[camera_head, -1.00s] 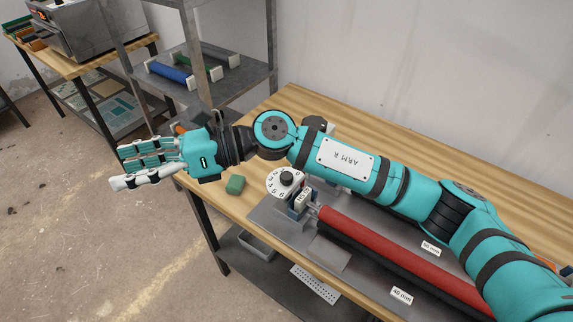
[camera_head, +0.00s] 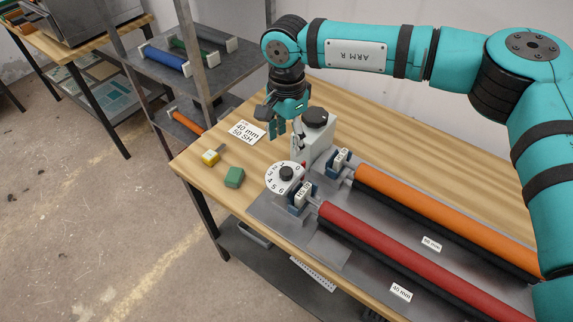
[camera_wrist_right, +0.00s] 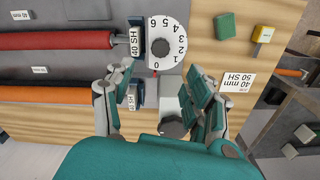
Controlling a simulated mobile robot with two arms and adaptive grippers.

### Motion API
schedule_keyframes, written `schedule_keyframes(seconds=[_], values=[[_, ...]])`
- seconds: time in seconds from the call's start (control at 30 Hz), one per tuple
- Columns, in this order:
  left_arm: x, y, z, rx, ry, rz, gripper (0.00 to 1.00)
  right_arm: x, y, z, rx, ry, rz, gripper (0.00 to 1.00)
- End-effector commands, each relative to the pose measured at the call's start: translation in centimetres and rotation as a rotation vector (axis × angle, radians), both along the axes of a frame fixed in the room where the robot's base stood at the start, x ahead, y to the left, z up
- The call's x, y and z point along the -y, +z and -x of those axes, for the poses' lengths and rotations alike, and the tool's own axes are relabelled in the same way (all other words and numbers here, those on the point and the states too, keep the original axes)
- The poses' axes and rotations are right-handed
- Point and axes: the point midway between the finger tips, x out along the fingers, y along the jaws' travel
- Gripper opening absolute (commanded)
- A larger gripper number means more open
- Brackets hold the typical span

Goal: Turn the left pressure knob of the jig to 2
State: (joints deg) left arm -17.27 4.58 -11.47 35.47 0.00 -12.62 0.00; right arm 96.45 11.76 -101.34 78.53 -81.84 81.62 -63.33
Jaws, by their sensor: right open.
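The left pressure knob is a white dial (camera_head: 279,183) with numbers and a dark centre, at the left end of the jig (camera_head: 327,252). It also shows in the right wrist view (camera_wrist_right: 178,55), where its 0 lies nearest a small red mark. My right gripper (camera_head: 284,127) is open and empty, pointing down above the table, behind the dial and apart from it. In the right wrist view its fingers (camera_wrist_right: 160,98) are spread on both sides of a grey block with a dark round top (camera_wrist_right: 172,128). My left gripper is not in view.
A red roller (camera_head: 400,253) and an orange roller (camera_head: 440,218) lie on the jig, with labelled blue holders at their left ends. A green block (camera_head: 234,177), a yellow block (camera_head: 211,157) and a white label card (camera_head: 246,132) lie on the table left of the dial.

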Motion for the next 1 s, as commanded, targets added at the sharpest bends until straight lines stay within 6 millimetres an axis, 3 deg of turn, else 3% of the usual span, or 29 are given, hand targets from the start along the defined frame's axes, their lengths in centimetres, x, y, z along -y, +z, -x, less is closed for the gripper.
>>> schedule_keyframes(seconds=[0.3,0.5,0.7,0.97,1.0], values=[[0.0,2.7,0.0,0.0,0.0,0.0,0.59,-0.1,-6.8,0.1,-0.004,-0.001,0.0,0.55],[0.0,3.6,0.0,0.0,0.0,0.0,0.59,-0.1,-9.9,0.1,-0.002,-0.002,-0.001,0.55],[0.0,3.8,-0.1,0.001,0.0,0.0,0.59,0.0,-11.4,0.0,-0.001,-0.001,-0.001,0.55],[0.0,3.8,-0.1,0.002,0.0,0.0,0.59,-0.1,-11.5,0.0,0.0,-0.001,-0.001,0.55],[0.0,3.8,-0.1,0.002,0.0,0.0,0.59,-0.1,-11.5,0.0,0.0,-0.001,-0.002,0.51]])
